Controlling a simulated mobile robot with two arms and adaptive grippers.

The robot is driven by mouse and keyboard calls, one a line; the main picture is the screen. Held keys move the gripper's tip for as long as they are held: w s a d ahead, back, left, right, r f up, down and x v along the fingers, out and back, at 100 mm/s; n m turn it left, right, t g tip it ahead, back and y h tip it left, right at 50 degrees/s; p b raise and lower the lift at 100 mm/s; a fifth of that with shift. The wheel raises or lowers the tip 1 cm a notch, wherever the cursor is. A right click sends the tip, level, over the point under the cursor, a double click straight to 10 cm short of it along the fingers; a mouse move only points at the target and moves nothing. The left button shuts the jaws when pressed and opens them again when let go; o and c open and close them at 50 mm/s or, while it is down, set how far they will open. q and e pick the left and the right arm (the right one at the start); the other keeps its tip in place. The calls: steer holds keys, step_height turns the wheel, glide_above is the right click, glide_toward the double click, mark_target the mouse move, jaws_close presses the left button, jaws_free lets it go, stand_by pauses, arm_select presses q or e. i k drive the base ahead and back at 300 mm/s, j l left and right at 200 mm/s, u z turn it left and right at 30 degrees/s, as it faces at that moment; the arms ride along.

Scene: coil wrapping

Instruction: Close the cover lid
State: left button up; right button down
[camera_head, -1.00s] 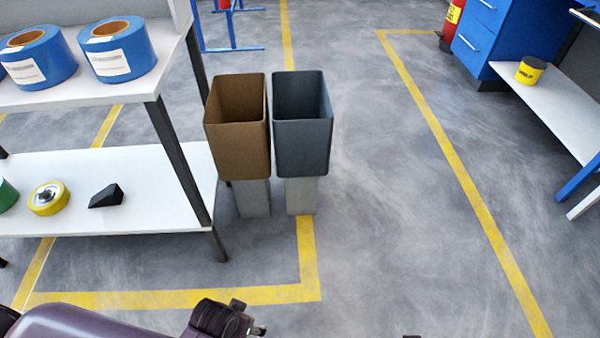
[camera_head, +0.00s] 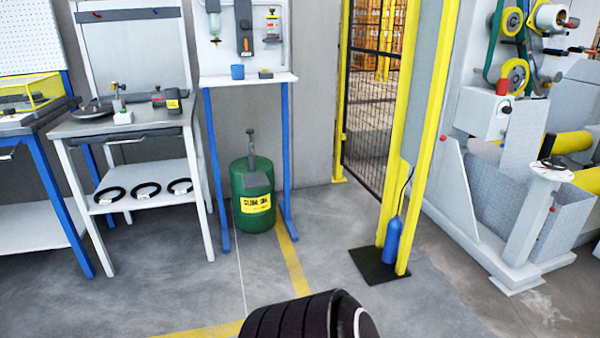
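I cannot make out for certain which part is the cover lid. Neither gripper shows; only a dark rounded part, probably of my arm, is at the bottom edge.
A yellow post (camera_head: 412,135) with a blue bottle (camera_head: 393,240) stands left of the machine. A mesh fence (camera_head: 366,130) is behind it. A green drum (camera_head: 252,194), a small table (camera_head: 222,80) and workbenches (camera_head: 68,128) line the left. The middle floor is open.

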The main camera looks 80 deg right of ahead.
mark_target(527, 121)
steer(key=z, duration=3.75)
